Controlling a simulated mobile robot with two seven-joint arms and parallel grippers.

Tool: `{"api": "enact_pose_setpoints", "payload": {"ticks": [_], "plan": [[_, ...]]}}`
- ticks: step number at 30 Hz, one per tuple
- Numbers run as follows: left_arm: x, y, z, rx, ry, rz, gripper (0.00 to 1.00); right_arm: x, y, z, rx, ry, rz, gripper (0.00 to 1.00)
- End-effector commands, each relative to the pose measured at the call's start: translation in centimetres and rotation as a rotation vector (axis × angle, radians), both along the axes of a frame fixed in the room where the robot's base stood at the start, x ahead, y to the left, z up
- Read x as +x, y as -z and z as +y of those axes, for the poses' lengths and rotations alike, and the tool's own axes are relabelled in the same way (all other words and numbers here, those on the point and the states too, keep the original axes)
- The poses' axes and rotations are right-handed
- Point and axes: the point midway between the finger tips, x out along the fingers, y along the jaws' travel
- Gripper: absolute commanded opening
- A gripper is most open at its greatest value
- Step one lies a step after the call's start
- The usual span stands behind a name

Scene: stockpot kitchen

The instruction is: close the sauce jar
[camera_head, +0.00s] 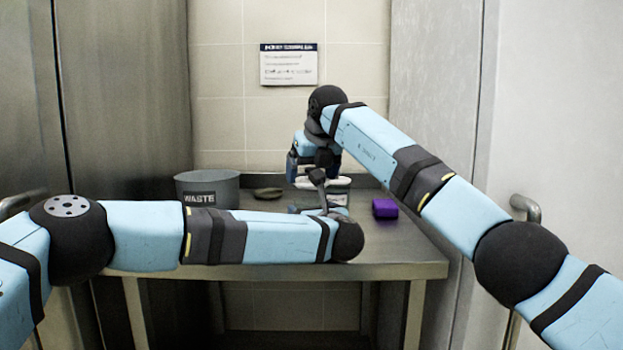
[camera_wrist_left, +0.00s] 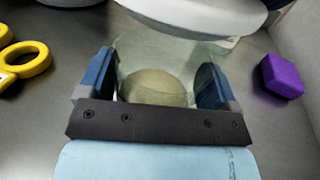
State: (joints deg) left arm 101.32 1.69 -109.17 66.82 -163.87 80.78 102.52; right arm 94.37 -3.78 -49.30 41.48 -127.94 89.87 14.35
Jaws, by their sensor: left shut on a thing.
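The sauce jar (camera_wrist_left: 165,60) is clear glass with pale beige contents low inside. My left gripper (camera_wrist_left: 155,85) is shut on it, one blue finger on each side. In the head view my left gripper (camera_head: 322,207) is partly hidden by its own wrist. A white, round lid-like piece (camera_wrist_left: 205,14) shows at the jar's top end in the left wrist view; I cannot tell whether it is seated. My right gripper (camera_head: 318,168) points down just above the white piece (camera_head: 325,182) in the head view. Its fingertips are too small and covered to read.
A grey waste bin (camera_head: 207,190) stands at the back left of the steel table (camera_head: 395,250). A dark green item (camera_head: 268,193) lies beside it. A purple block (camera_head: 385,208) lies to the right. Yellow ring handles (camera_wrist_left: 25,62) lie left of the jar in the wrist view.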

Motion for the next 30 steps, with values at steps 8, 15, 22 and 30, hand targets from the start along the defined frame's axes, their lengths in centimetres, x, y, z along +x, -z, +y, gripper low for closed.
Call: {"api": "enact_pose_setpoints", "payload": {"ticks": [8, 15, 22, 30], "plan": [[0.0, 0.0, 0.0, 0.0, 0.0, 0.0, 0.42, 0.0, 1.1, 0.1, 0.001, 0.0, -0.003, 0.66], [0.0, 0.0, 0.0, 0.0, 0.0, 0.0, 0.42, 0.0, 1.1, 0.1, 0.001, -0.001, -0.003, 0.66], [0.0, 0.0, 0.0, 0.0, 0.0, 0.0, 0.42, 0.0, 1.5, 0.0, 0.0, -0.001, -0.002, 0.66], [0.0, 0.0, 0.0, 0.0, 0.0, 0.001, 0.42, 0.0, 3.0, 0.0, 0.0, -0.001, -0.001, 0.66]]}}
